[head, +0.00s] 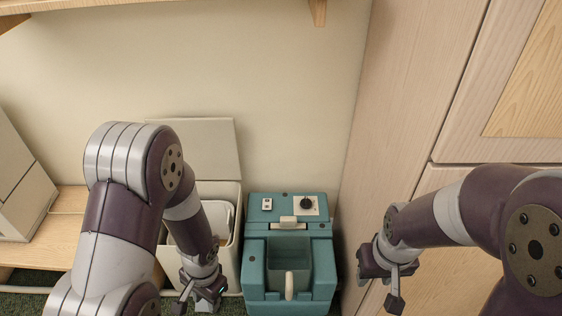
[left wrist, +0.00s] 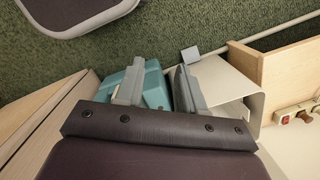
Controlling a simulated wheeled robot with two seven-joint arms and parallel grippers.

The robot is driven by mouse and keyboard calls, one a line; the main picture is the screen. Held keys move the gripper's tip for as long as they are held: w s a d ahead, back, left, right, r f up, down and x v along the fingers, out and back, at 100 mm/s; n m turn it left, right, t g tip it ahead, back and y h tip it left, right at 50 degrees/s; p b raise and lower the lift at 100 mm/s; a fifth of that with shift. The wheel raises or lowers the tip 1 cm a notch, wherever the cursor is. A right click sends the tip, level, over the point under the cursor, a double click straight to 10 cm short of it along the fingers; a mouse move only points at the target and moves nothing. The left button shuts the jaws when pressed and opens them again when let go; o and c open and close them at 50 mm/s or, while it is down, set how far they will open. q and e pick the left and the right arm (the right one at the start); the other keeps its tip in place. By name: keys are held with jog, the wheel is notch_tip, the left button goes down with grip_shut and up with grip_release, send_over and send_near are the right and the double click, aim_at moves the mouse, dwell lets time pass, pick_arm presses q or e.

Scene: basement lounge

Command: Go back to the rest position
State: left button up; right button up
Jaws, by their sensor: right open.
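My left gripper (head: 203,297) is low in front of the white bin, to the left of the teal machine. In the left wrist view its two fingers (left wrist: 160,88) stand apart with nothing held between them. My right gripper (head: 392,283) is open and empty, to the right of the teal machine and in front of the wooden cabinet. Both arms reach forward and down in the head view.
The teal machine (head: 255,275) has a dial on top and a clear, pale-handled container (head: 289,262) in its front recess. The white bin (head: 232,262) has its lid (head: 213,143) raised. A wooden bench (head: 50,240) is at left, a cabinet (head: 400,130) at right.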

pick_arm(q)
notch_tip(320, 180, up, 39)
jog(key=s+a+n+t+h+p, duration=0.1)
jog(key=n+p, duration=0.4)
jog(key=p, duration=2)
jog(key=shift+s+r+n+t, duration=0.2)
jog(key=shift+n+t, duration=0.2)
jog(key=shift+t, duration=0.4)
